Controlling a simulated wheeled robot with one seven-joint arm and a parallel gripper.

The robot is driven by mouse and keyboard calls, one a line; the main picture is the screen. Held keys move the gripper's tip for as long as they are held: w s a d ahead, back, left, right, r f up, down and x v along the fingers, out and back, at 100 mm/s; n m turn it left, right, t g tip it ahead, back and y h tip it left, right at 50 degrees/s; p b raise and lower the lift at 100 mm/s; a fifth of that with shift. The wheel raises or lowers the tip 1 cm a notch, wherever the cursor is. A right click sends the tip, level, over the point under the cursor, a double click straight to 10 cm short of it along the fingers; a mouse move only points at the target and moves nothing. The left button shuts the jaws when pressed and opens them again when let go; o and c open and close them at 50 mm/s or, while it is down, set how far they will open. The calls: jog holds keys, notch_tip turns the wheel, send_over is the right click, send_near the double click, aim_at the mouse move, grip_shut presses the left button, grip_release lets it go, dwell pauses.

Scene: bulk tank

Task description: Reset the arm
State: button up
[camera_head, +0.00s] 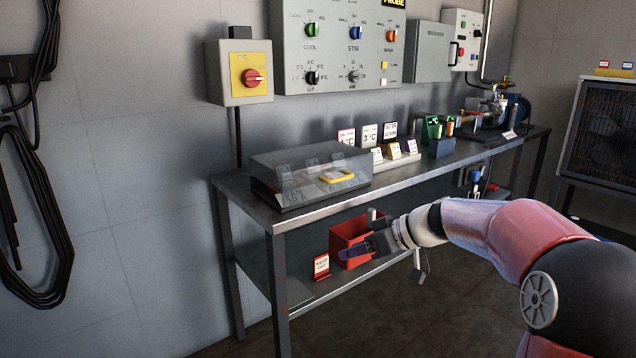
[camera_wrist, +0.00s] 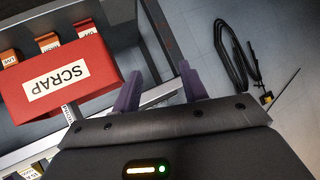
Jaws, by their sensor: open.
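My arm reaches in from the right in the head view, toward the front of the bench (camera_head: 440,171). My gripper (camera_head: 358,250) is in front of the red bin (camera_head: 350,231) and hides part of it. In the wrist view, the two purple fingers of my gripper (camera_wrist: 158,90) stand apart with nothing between them. The red bin, marked SCRAP (camera_wrist: 60,82), lies left of the fingers there. I cannot tell the exact gap between the gripper and the bin.
A clear-covered case (camera_head: 310,175) with a yellow item stands on the bench top. A small red sign (camera_head: 321,267) stands on the lower shelf. Black cables (camera_head: 40,200) hang on the left wall. A fan unit (camera_head: 600,135) stands at right. The floor in front is clear.

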jog(key=s+d+m+h, duration=0.2)
jog(key=s+m+h, duration=0.1)
jog(key=s, duration=0.7)
jog(key=s+d+f+m+h+p, duration=0.1)
jog(key=s+d+m+h, duration=0.1)
jog(key=s, duration=0.9)
jog(key=s+d+f+m+h, duration=0.1)
jog(key=s+m+h, duration=0.3)
jog(key=s, duration=0.7)
jog(key=shift+s+d+h+p, duration=0.15)
jog(key=shift+d+h+p, duration=0.2)
jog(key=shift+d+h, duration=0.2)
